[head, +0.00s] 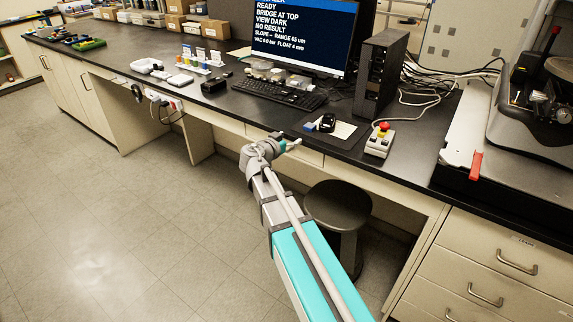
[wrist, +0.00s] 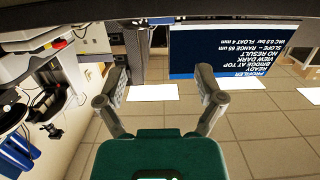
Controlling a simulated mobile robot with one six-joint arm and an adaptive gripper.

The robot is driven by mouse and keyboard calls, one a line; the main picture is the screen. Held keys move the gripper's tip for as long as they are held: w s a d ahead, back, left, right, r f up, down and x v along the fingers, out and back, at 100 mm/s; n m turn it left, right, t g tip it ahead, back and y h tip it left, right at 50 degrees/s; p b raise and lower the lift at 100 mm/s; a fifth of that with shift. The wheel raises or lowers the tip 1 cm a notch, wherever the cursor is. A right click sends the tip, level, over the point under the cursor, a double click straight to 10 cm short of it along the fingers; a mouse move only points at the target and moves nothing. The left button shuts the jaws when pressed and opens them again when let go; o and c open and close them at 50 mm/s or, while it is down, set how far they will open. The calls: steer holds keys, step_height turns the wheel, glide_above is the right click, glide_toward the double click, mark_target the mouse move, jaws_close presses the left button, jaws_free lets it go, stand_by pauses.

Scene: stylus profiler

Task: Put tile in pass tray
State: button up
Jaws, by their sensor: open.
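My gripper (head: 290,144) is at the end of my outstretched arm, near the front edge of the black bench. In the wrist view my gripper (wrist: 162,82) has its two fingers spread, with nothing between them. I cannot pick out the tile for certain in either view. Which, if either, is the pass tray I cannot tell. Both are well to the left of my gripper.
The monitor (head: 305,32) reads READY, BRIDGE AT TOP, VIEW DARK, NO RESULT. The keyboard (head: 279,94), computer tower (head: 381,75) and control box with a red button (head: 380,140) stand on the bench. A large instrument (head: 535,115) is at right. A stool (head: 338,207) stands below.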

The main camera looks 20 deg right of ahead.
steer(key=s+f+n+g+y, duration=0.4)
steer(key=s+f+g+y, duration=0.15)
steer(key=s+f, duration=0.6)
steer(key=s+a+f+n+g+y, duration=0.2)
steer(key=s+a+n+y, duration=0.1)
steer(key=s, duration=0.3)
steer(key=s+a+f+n+g+y, duration=0.2)
steer(key=s+a+n+y, duration=0.1)
steer(key=s+a, duration=0.3)
steer(key=shift+s+y, duration=0.3)
steer(key=shift+y, duration=0.35)
steer(key=shift+g, duration=0.25)
steer(key=c, duration=0.4)
